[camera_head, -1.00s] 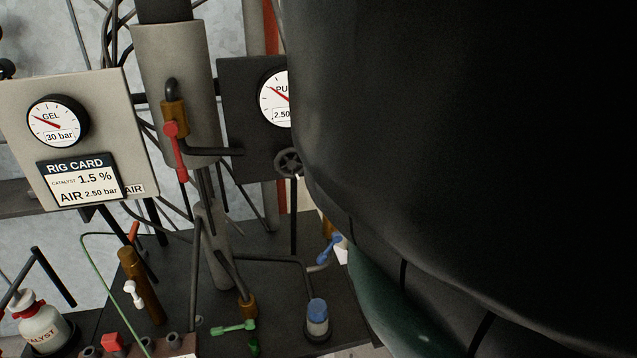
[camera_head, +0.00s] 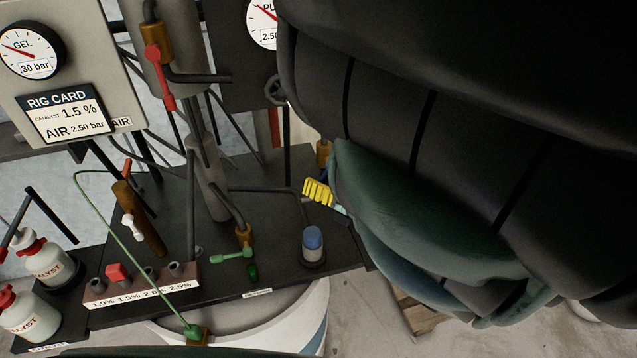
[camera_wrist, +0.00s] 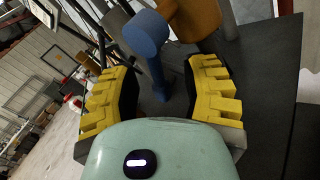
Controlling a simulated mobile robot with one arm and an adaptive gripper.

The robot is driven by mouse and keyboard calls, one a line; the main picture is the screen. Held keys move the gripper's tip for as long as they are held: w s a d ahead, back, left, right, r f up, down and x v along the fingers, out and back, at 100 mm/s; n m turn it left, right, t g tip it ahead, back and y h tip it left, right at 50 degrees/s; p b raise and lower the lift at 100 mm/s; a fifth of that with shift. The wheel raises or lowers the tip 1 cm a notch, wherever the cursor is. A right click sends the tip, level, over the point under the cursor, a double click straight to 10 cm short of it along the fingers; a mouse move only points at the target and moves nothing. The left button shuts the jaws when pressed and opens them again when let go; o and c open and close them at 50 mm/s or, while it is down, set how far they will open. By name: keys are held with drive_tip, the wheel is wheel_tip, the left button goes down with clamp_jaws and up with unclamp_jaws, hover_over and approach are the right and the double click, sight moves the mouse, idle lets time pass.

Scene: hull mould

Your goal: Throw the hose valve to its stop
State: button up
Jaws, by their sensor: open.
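A valve with a blue lever (camera_wrist: 158,75) and a brass body (camera_wrist: 190,14) shows in the wrist view. The lever hangs down from its blue hub. My gripper (camera_wrist: 156,78) is open, with its yellow ribbed fingers on either side of the lever. I see gaps on both sides, and no clear contact. No label naming the hose valve is readable.
Other levers stand near: a red one (camera_head: 158,75), a white one (camera_head: 131,227) and a green one (camera_head: 230,254). A blue-topped cup (camera_head: 313,245) stands on the dark bench (camera_head: 280,272) below my gripper. A black handwheel (camera_head: 276,90) and pipes are close behind.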

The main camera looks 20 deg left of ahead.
drive_tip(key=shift+o, duration=0.3)
clamp_jaws()
idle(0.3)
